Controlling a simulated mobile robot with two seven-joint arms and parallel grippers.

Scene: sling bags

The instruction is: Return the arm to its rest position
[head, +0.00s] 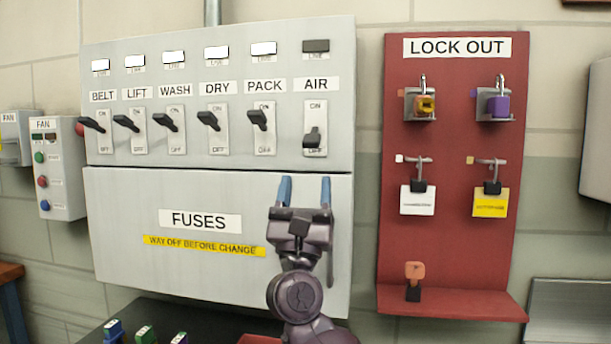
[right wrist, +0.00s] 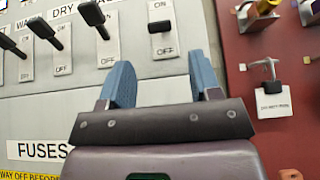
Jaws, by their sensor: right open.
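My right gripper (head: 305,192) is in front of the lower FUSES door of the grey panel, near the door's right edge. Its two blue fingers point up and stand apart with nothing between them. In the right wrist view the open fingers (right wrist: 162,85) also show, with the AIR switch (right wrist: 160,30) beyond the gap between them. The AIR switch (head: 313,137) has its lever down at OFF. The BELT, LIFT, WASH, DRY and PACK levers are up. I cannot tell if the gripper touches the door. My left gripper is not in view.
The red LOCK OUT board (head: 446,240) on the right holds padlocks, hanging tags and a shelf with an orange-topped item (head: 414,275). A grey FAN box (head: 58,170) is at the left. Several coloured fuses (head: 145,334) stand at the bottom. A grey box edges in at far right.

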